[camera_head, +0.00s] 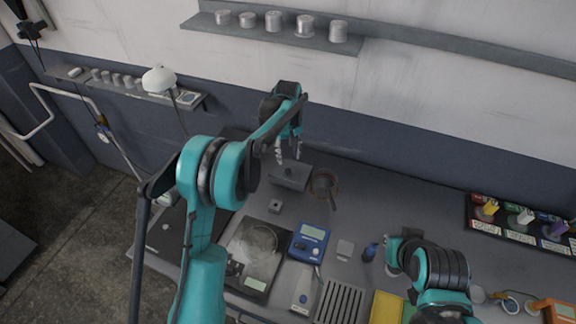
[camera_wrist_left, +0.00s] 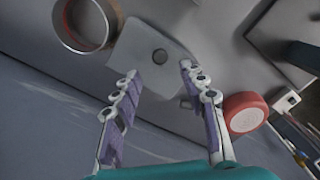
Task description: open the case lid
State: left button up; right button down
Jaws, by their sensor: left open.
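The case (camera_head: 289,177) is a small grey box standing near the wall in the head view. Whether a finger touches the lid I cannot tell. My right arm is at lower right; its fingers cannot be made out.
A reddish round pan (camera_head: 323,183) stands just right of the case; its rim shows in the left wrist view (camera_wrist_left: 84,44). The table right of the pan is mostly clear.

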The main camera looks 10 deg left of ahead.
aim_at(288, 170)
pick_arm(q)
notch_tip(288, 170, down, 7)
jog(key=shift+b, duration=0.45)
grip_shut()
